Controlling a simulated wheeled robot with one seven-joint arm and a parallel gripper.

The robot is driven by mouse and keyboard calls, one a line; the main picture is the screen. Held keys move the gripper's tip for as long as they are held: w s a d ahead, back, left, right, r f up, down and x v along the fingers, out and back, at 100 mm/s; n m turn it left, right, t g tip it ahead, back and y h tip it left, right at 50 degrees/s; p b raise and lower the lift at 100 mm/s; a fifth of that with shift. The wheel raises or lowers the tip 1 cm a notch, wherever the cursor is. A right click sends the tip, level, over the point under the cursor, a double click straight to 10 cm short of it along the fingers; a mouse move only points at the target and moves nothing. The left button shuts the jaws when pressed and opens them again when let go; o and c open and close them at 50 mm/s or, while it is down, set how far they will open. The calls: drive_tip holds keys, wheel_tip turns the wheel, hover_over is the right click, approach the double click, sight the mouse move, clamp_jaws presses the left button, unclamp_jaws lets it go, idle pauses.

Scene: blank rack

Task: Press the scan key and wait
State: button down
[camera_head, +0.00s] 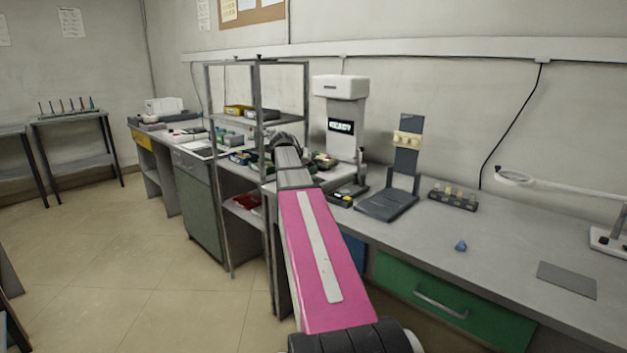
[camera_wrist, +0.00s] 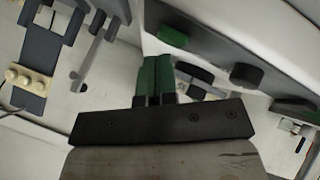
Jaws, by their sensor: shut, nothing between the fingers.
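The white scanner-like machine (camera_head: 340,100) stands on the bench behind my arm, with a lit display (camera_head: 341,127) that appears to read "READY". In the wrist view, a dark panel (camera_wrist: 205,48) carries a green key (camera_wrist: 172,37) and dark keys (camera_wrist: 245,75); I cannot read any labels. My gripper (camera_wrist: 158,62) is shut and empty, its green fingers together. Its tips show just below the green key in the picture; I cannot tell whether they touch anything. In the head view, my arm hides the gripper's tips and the panel.
A grey stand with a cream block (camera_head: 407,138) is right of the machine. A small rack (camera_head: 453,199), a blue piece (camera_head: 461,245) and a grey mat (camera_head: 567,280) lie farther right. A metal shelf frame (camera_head: 258,110) stands close left of my arm.

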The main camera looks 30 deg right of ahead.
drive_tip(key=shift+f, duration=0.45)
idle(0.6)
idle(0.4)
drive_tip(key=shift+r, duration=0.9)
drive_tip(key=shift+r, duration=2.5)
